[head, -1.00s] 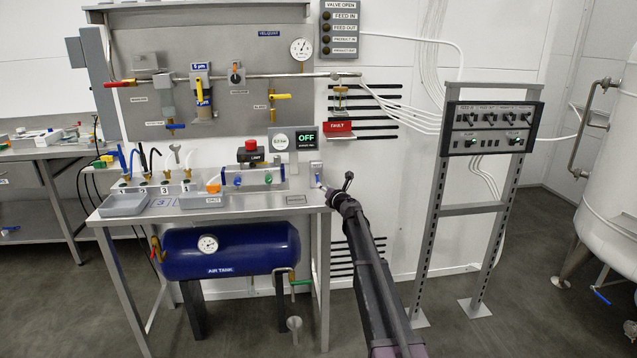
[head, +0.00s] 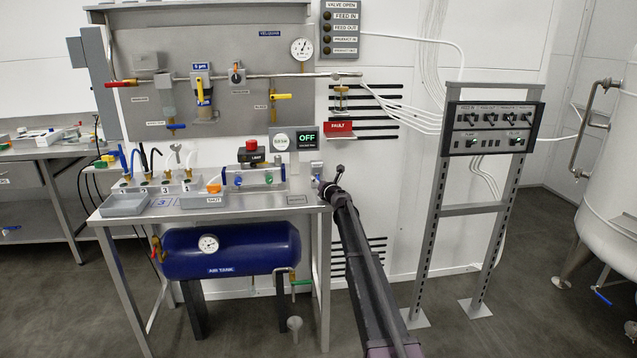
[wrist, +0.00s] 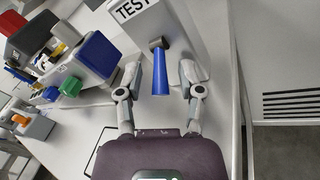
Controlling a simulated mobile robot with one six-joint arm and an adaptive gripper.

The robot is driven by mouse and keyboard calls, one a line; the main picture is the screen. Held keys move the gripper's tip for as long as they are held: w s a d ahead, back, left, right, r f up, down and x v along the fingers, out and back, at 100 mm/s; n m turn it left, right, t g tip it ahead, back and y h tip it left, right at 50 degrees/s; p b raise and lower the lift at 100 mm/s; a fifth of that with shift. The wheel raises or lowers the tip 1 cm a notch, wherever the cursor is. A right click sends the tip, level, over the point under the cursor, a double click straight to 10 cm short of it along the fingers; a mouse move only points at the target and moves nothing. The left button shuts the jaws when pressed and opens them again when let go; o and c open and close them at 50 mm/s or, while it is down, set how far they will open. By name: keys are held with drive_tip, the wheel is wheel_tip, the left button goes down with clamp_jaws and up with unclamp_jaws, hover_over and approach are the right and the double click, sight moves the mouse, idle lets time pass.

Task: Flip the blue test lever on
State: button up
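The blue test lever (wrist: 161,80) hangs from a grey box (wrist: 185,24) labelled TEST in the wrist view, its handle pointing down toward my gripper. My gripper (wrist: 161,78) is open, with one finger on each side of the lever and a visible gap to it on both sides. Whether its depth matches the lever is hard to tell. In the head view the grey TEST box (head: 316,169) stands at the right end of the steel bench, and my gripper (head: 322,185) is right by it. The lever is small there and partly hidden by my gripper.
A display (head: 306,138) reads OFF. A FAULT sign (head: 340,127) is on the wall. A control panel stand (head: 490,128) is to the right.

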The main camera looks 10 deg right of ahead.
clamp_jaws()
